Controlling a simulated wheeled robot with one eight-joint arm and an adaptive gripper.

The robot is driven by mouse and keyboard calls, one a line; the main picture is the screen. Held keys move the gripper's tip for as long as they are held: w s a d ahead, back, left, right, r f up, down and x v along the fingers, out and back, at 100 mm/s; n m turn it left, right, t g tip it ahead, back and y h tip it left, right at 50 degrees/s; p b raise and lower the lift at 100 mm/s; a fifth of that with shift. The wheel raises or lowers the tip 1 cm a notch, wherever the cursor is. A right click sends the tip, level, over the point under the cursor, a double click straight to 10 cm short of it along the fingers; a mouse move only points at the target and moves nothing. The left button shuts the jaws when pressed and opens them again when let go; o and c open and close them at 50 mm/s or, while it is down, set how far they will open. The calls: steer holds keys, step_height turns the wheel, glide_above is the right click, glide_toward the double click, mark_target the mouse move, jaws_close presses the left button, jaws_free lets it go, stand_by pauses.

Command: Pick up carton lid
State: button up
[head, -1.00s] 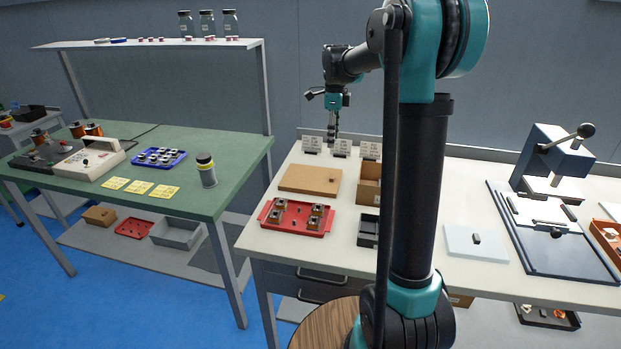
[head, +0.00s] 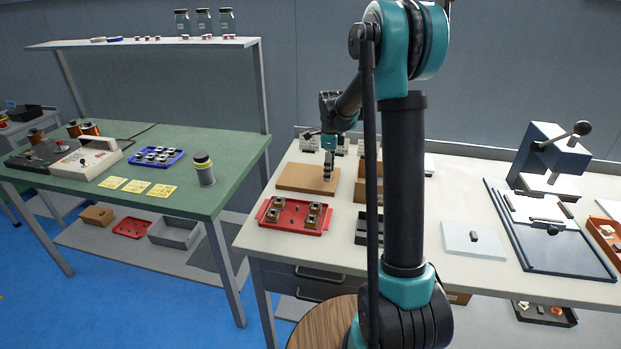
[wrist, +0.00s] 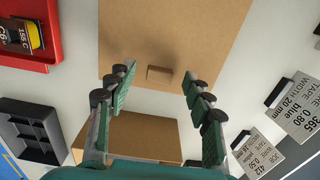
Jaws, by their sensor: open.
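The carton lid (head: 300,178) is a flat brown cardboard panel lying on the white table. In the wrist view the lid (wrist: 215,35) fills the upper middle and has a small raised tab (wrist: 159,75) near its close edge. My gripper (head: 328,176) is over the lid's right part in the head view, pointing down. In the wrist view my gripper (wrist: 158,82) is open, with one finger on each side of the tab and nothing between them touching it. An open brown carton (wrist: 150,128) is below the lid in the wrist view, partly hidden by my gripper.
A red tray (head: 270,222) with several parts lies in front of the lid. A black divided bin (wrist: 35,125) is near the carton. Printed label cards (wrist: 262,155) stand along the back. A press (head: 552,160) stands at the right.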

steer(key=shift+f, duration=0.5)
steer(key=c, duration=1.1)
steer(key=shift+r, duration=0.15)
